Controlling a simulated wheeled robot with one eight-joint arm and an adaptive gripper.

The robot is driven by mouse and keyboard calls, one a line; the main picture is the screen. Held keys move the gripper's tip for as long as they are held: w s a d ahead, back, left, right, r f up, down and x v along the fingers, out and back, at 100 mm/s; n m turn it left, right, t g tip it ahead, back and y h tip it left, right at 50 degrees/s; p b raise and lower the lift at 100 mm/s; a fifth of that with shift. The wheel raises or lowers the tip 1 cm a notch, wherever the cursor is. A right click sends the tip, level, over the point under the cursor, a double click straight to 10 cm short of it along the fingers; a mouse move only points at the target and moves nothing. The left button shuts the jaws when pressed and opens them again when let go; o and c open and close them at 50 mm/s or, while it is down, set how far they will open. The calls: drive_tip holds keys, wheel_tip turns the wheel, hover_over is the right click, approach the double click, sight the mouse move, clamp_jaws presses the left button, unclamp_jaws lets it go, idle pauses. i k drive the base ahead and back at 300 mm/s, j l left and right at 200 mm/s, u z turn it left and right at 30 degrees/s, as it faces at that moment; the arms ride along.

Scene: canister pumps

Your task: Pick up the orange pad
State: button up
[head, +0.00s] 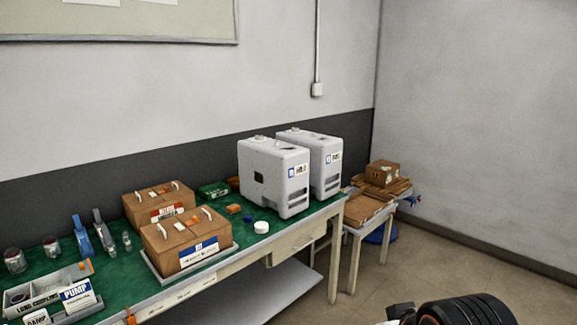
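A small flat orange piece (234,208) lies on the green bench top, between the brown boxes and the white canisters; it looks like the orange pad, but it is too small to be sure. Other small orange bits show on the front brown box (188,241) and on the rear brown box (143,204). A black ringed part of my arm shows at the bottom right, far from the bench. My gripper's fingers are not visible, so I cannot tell what they hold.
Two white canisters (272,176) stand right of the orange piece. A blue item (248,218) and a white round lid (261,227) lie near it. Jars (15,260), blue-grey tools (82,236) and a PUMP tray (77,297) fill the left. The floor (420,262) at right is clear.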

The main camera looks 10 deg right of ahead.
sight(233, 208)
drive_tip(key=i+u, duration=0.1)
drive_tip(key=u, duration=0.75)
drive_tip(key=i+l+u, duration=0.1)
drive_tip(key=u, duration=0.3)
drive_tip(key=i+l+u, duration=0.15)
drive_tip(key=l, duration=0.25)
drive_tip(key=i+l+u, duration=0.15)
drive_tip(key=l, duration=0.25)
drive_tip(key=i+l+u, duration=0.2)
drive_tip(key=l, duration=0.25)
drive_tip(key=i+l+u, duration=0.15)
drive_tip(key=l, duration=0.3)
drive_tip(key=i+l+u, duration=0.15)
drive_tip(key=l, duration=0.35)
drive_tip(key=i+l+u, duration=0.15)
drive_tip(key=l, duration=0.3)
drive_tip(key=i+l+u, duration=0.2)
drive_tip(key=l, duration=0.3)
drive_tip(key=i+l, duration=0.1)
drive_tip(key=l, duration=1.15)
